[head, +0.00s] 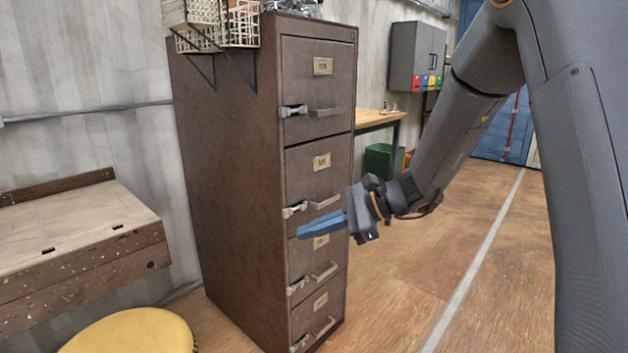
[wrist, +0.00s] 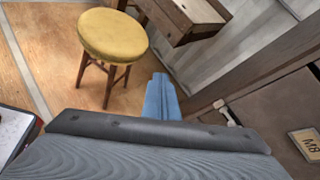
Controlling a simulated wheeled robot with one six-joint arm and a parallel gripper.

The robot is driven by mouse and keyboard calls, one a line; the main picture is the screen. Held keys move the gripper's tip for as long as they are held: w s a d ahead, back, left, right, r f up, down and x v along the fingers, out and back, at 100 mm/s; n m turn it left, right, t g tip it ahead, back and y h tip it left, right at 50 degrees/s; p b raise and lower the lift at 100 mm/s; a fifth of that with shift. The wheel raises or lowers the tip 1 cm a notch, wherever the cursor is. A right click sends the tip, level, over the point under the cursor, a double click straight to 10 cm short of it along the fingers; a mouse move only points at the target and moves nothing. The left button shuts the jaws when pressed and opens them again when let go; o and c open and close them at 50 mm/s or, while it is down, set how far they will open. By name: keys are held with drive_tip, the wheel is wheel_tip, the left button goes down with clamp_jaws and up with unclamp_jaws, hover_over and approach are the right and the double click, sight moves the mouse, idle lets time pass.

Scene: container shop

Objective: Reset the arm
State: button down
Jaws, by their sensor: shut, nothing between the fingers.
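My gripper (head: 322,225) has blue fingers and is shut with nothing between them. In the head view it points left, in front of the brown filing cabinet (head: 235,170), near its lower drawers. My arm comes down from the upper right. In the wrist view the blue fingers (wrist: 161,92) are together, with the cabinet's front (wrist: 270,110) to the right. I cannot tell the exact gap between the fingers and the cabinet. The cabinet's drawers all look closed, and my gripper partly hides one label.
A yellow stool (head: 130,332) stands at the lower left below a wooden wall desk (head: 75,250). Wire baskets (head: 215,25) hang at the cabinet's top. A workbench (head: 378,119) and a green bin (head: 383,160) are behind. The wooden floor (head: 400,270) right of the cabinet is clear.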

drive_tip(key=s+d+f+n+g+h, duration=0.1)
drive_tip(key=s+d+n+h, duration=0.2)
drive_tip(key=s, duration=0.5)
drive_tip(key=s+d+n+g+h, duration=0.1)
drive_tip(key=s+d+n+h, duration=0.15)
drive_tip(key=s+n, duration=0.45)
drive_tip(key=s+d+f+n+g+h, duration=0.1)
drive_tip(key=s+n+h, duration=0.25)
drive_tip(key=s, duration=0.65)
drive_tip(key=s+d+r+h+p, duration=0.1)
drive_tip(key=d+r+p, duration=0.2)
drive_tip(key=d+p, duration=0.3)
drive_tip(key=s+d+r+n+h+p, duration=0.1)
drive_tip(key=s+d+r+h+p, duration=0.1)
drive_tip(key=d+p, duration=0.5)
drive_tip(key=shift+r+t+p, duration=0.4)
drive_tip(key=shift+r+p, duration=0.2)
drive_tip(key=shift+r, duration=0.3)
drive_tip(key=shift+w+n, duration=0.1)
drive_tip(key=shift+n, duration=0.25)
